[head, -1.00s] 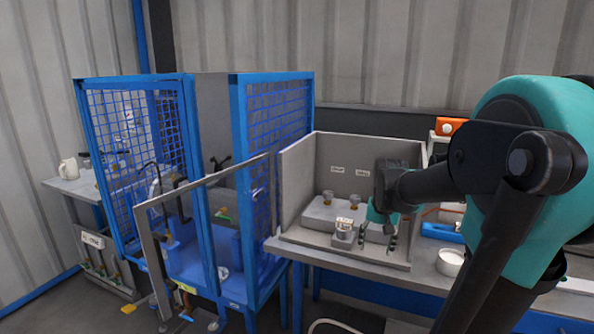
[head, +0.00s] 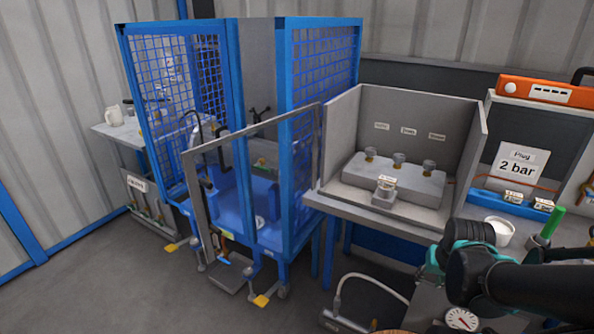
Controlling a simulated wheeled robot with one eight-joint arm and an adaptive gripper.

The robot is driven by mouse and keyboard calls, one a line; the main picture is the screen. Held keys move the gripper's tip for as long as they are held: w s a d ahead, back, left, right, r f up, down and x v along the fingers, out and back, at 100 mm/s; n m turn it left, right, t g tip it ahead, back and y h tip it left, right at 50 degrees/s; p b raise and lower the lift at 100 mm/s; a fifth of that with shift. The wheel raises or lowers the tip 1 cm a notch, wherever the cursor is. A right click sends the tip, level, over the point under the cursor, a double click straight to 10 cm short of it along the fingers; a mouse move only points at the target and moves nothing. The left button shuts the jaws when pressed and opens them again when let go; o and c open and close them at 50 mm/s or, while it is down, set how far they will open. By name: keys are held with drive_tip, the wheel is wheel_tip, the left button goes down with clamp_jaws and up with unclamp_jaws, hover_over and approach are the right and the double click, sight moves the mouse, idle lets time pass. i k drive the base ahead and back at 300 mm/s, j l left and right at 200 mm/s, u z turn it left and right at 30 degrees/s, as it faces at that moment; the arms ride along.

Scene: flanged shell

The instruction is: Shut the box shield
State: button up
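The box (head: 470,140) is a grey open-fronted housing on the bench, with a block carrying several brass-coloured fittings inside. Its shield (head: 200,202) looks like a grey-framed clear pane. It stands swung out to the left from the box's left front edge, in front of the blue cage. The box front is open. The end of my arm with my gripper (head: 433,266) is at the lower right, in front of and below the box, apart from the shield. Its fingers cannot be made out, and nothing held can be seen.
The blue mesh cage (head: 285,130) stands close behind the shield. A white bowl (head: 497,232), a blue tray and a "2 bar" sign (head: 518,165) are right of the box. A hose and a gauge (head: 461,319) are low in front. Floor at the lower left is clear.

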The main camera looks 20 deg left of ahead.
sight(196, 187)
drive_tip(key=k+j+z, duration=0.1)
drive_tip(key=j+z, duration=0.25)
drive_tip(key=k+j+z, duration=0.15)
drive_tip(key=j+z, duration=0.2)
drive_tip(key=j, duration=0.25)
drive_tip(key=k+j, duration=0.15)
drive_tip(key=j, duration=0.25)
drive_tip(key=k+j+z, duration=0.1)
drive_tip(key=j, duration=0.25)
drive_tip(key=k+j, duration=0.2)
drive_tip(key=j, duration=0.2)
drive_tip(key=k+j+z, duration=0.1)
drive_tip(key=j, duration=0.25)
drive_tip(key=k+j, duration=0.2)
drive_tip(key=j, duration=0.15)
drive_tip(key=k+j+z, duration=0.1)
drive_tip(key=j, duration=0.25)
drive_tip(key=k, duration=0.05)
